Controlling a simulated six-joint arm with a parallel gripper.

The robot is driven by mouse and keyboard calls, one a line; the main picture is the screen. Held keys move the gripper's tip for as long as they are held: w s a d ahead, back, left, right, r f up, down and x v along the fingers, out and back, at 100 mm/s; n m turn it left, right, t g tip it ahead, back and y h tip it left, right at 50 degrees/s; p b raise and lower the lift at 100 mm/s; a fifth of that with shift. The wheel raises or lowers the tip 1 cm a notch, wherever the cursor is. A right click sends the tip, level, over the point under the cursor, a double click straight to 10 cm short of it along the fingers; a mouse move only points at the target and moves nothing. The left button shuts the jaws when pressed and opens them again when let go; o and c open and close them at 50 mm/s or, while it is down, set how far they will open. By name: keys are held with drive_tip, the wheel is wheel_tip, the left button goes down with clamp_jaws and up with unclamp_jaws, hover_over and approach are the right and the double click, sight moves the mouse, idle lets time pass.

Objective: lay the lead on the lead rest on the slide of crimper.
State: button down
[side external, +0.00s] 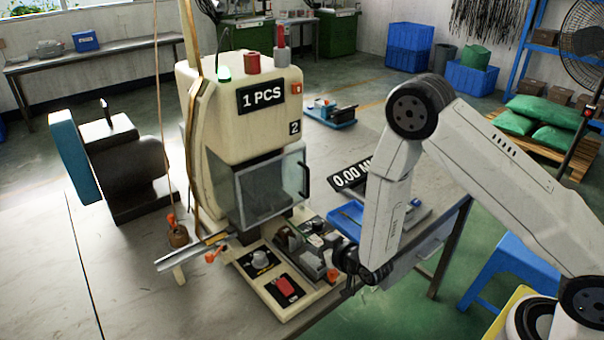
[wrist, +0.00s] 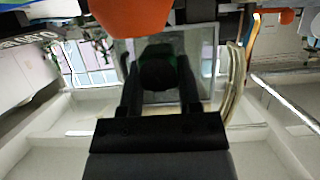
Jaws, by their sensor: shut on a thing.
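The crimper (side external: 238,135) is a tall cream machine with a clear guard (side external: 272,190) at its front. Its slide area (side external: 300,243), with small dark and metal parts, lies below the guard. I cannot make out the lead rest among them. My gripper (side external: 330,272) is low at the right edge of this area, partly hidden by my wrist. In the wrist view my gripper (wrist: 161,88) has its black fingers shut on a dark piece (wrist: 160,70), taken as the lead. The rest of the lead is not clear in the side view.
A control panel with a grey knob (side external: 260,259) and red switch (side external: 286,288) sits left of my gripper. A blue tray (side external: 349,216) lies behind my wrist. A metal chute (side external: 190,252) sticks out left. An orange part (wrist: 135,15) is close in the wrist view.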

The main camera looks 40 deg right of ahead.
sight(318, 262)
drive_tip(key=shift+f, duration=1.7)
drive_tip(key=shift+f, duration=0.15)
drive_tip(key=shift+c, duration=1.4)
unclamp_jaws()
drive_tip(key=shift+s+r, duration=0.1)
drive_tip(key=shift+r, duration=0.15)
drive_tip(key=v, duration=1.1)
drive_tip(key=shift+s+r, duration=0.2)
drive_tip(key=shift+s, duration=0.15)
drive_tip(key=shift+w, duration=0.15)
